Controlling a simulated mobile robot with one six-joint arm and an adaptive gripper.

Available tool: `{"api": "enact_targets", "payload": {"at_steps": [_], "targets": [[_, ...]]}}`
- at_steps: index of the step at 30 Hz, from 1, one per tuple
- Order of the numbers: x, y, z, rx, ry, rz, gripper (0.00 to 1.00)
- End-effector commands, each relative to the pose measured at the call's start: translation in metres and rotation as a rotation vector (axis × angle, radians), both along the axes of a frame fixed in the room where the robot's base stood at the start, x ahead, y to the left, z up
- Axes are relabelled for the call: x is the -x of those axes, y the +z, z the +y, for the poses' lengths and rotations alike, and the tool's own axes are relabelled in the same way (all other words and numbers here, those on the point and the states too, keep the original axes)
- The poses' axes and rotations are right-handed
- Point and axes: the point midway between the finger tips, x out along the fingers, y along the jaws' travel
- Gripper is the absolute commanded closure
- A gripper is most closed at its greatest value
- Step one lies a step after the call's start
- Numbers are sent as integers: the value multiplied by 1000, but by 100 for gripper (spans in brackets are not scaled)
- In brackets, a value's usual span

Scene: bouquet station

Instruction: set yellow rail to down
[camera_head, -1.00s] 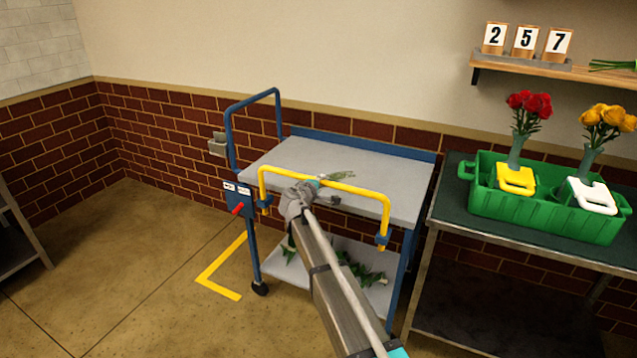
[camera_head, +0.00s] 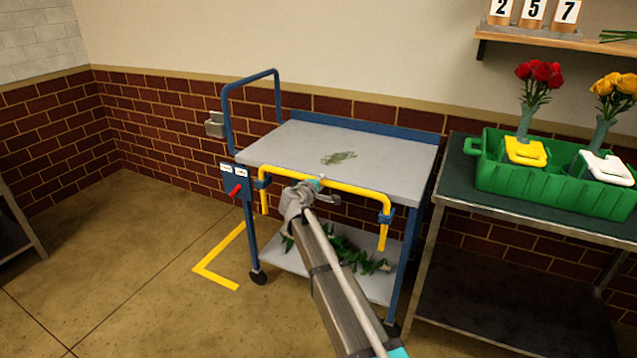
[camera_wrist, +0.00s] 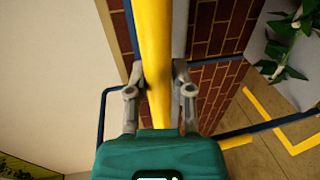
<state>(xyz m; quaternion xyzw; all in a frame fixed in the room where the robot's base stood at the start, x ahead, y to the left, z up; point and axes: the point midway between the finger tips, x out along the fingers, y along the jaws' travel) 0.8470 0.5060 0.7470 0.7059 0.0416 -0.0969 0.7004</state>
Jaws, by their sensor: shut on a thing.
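The yellow rail (camera_head: 350,187) spans the front of the blue and grey cart (camera_head: 385,169). Its crossbar now sits at about the height of the cart's top shelf edge, and its two ends hang below the blue brackets (camera_head: 387,215). My gripper (camera_head: 312,186) is shut on the crossbar near its middle. In the wrist view the yellow rail (camera_wrist: 155,60) runs between the two fingers of my gripper (camera_wrist: 158,85). A red lever (camera_head: 235,190) sits on a blue box at the cart's left front post.
A green crate (camera_head: 560,185) with vases stands on the right table (camera_head: 465,190). Yellow tape (camera_head: 215,279) marks the floor at left, which is clear.

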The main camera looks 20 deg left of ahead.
Motion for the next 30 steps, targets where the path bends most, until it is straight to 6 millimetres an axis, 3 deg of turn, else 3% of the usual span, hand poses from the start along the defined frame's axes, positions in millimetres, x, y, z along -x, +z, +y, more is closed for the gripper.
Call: {"api": "enact_targets", "payload": {"at_steps": [7, 20, 21, 26, 30], "targets": [[0, -24, -1, 0, -1, 0, 100], [1, -28, -1, -4, -4, 5, 100], [1, -28, -2, -4, -4, 5, 68], [1, -27, -1, -3, -3, 3, 39], [0, -27, -1, -2, -2, 2, 35]]}}
